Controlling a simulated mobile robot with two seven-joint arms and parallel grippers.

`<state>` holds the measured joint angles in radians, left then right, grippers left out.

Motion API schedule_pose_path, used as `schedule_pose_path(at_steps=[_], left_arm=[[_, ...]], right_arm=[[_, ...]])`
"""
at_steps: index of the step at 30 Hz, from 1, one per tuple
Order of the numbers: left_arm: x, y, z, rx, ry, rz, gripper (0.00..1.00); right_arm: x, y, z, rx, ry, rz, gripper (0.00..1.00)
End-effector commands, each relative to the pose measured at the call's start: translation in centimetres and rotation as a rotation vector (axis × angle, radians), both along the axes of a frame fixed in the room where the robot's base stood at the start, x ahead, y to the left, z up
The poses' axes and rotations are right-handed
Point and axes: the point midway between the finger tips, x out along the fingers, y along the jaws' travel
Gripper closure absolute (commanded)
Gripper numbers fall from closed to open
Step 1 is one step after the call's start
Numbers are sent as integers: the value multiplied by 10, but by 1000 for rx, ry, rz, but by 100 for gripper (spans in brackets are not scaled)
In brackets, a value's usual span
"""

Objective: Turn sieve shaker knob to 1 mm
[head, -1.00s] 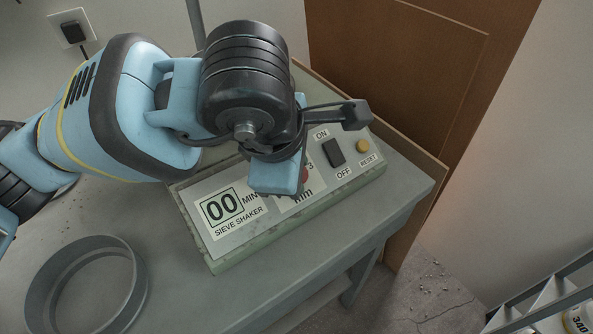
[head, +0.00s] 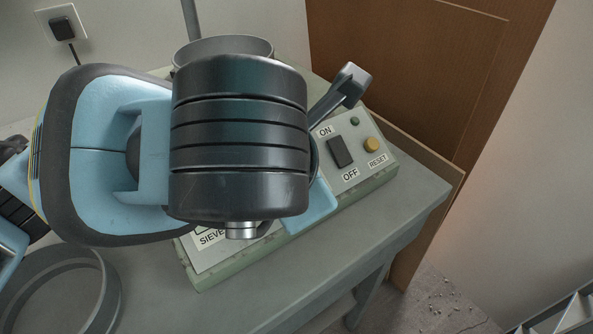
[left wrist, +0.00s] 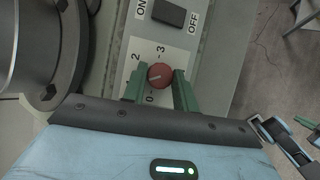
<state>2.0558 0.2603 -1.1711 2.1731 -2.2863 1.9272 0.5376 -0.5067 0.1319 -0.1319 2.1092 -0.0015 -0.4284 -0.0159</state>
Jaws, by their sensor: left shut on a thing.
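The sieve shaker's control box (head: 205,270) sits on the bench, partly behind my left arm in the head view. Its red knob (left wrist: 161,76) shows in the left wrist view, with the scale figures 0, 2 and 3 around it. The figure 1 is not clearly visible, and a pale mark on the knob seems to face left. My left gripper (left wrist: 160,84) is shut on the knob, one green finger on each side. In the head view my arm hides the knob. What seems to be my right gripper (left wrist: 306,130) shows at the left wrist view's right edge, its opening unclear.
The box has an ON/OFF switch (head: 341,151) and a yellow RESET button (head: 372,145). A grey ring-shaped sieve (head: 108,295) lies at lower left. A grey round vessel (head: 223,46) stands behind my arm. The bench's right end (head: 420,200) is clear.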

Motion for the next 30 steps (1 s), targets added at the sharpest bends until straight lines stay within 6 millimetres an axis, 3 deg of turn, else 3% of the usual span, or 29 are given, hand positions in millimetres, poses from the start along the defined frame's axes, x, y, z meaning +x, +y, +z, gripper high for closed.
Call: schedule_pose_path(at_steps=[16,17,21,30], left_arm=[[0,0,0,-10,-7,23,94],[0,0,0,-10,-7,23,69],[0,0,0,-10,-7,23,50],[-1,0,1,-10,-8,22,50]], right_arm=[[-1,1,-1,3,4,1,100],[-1,2,-1,3,4,1,100],[0,2,-1,4,2,3,100],[5,2,-1,5,-9,2,100]])
